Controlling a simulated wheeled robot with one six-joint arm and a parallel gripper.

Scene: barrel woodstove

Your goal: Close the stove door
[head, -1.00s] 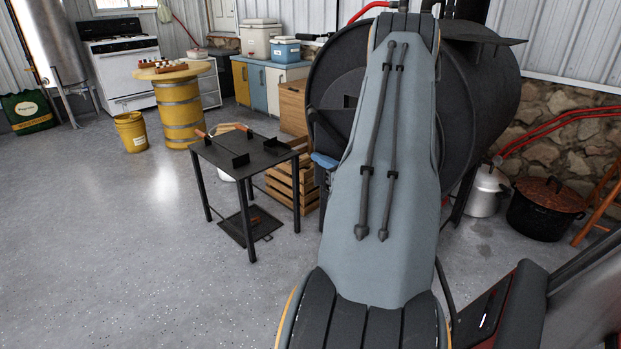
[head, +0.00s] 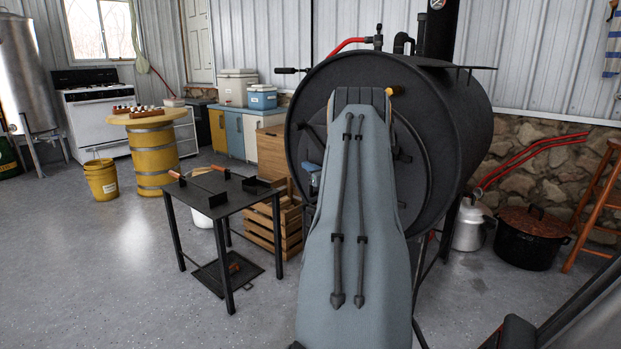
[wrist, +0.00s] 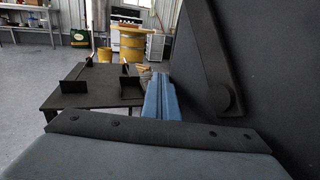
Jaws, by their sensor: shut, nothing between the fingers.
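The black barrel stove (head: 462,112) stands in the centre of the head view. Its round front door (head: 415,170) is largely hidden behind my arm; the part that shows looks nearly flush with the barrel's face, but I cannot tell whether it is latched. In the wrist view a flat dark stove surface (wrist: 278,70) fills the right side, with a dark bar and round pivot on it. My gripper (wrist: 163,92) is shut and empty, its blue fingers beside that surface; contact is unclear. A blue part of it shows left of my arm in the head view (head: 313,172).
A black metal table (head: 222,192) with upright brackets stands left of the stove. A wooden crate (head: 275,228) is behind it. A yellow barrel table (head: 152,158) and yellow bucket (head: 101,180) are farther back. A dark pot (head: 530,238) stands at right.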

